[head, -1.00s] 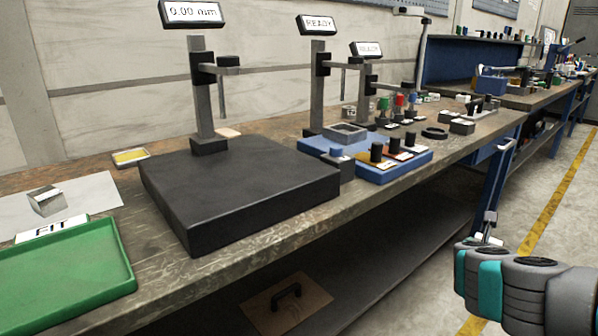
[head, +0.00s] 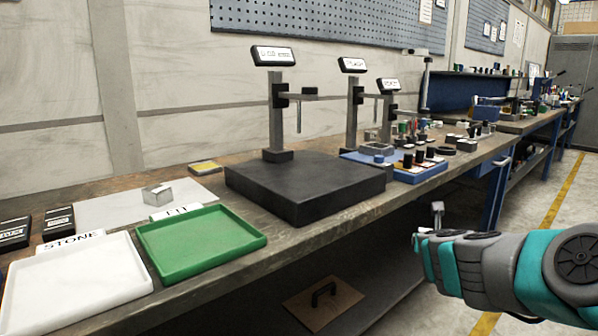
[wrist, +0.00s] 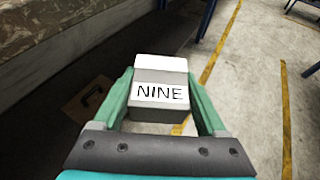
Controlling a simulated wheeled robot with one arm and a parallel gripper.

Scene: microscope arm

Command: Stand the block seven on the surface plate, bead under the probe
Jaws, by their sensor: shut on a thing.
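My gripper (wrist: 160,105) is shut on a grey block (wrist: 158,74) whose white label reads NINE, not seven. It holds the block in the air over the aisle, apart from the bench. In the head view my gripper (head: 432,226) is at the right, and only a small part of the held block (head: 438,208) shows. The black surface plate (head: 330,196) lies bare on the bench. A stand (head: 276,115) rises at its back, with a thin probe (head: 299,118) hanging over the plate. No block labelled seven can be made out, and no bead is visible.
A green tray (head: 203,256), a white tray (head: 70,292) labelled STONE and a silver block (head: 158,195) on a pale sheet lie left of the plate. A blue tray (head: 418,175) with black-topped pieces and more stands are to its right.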

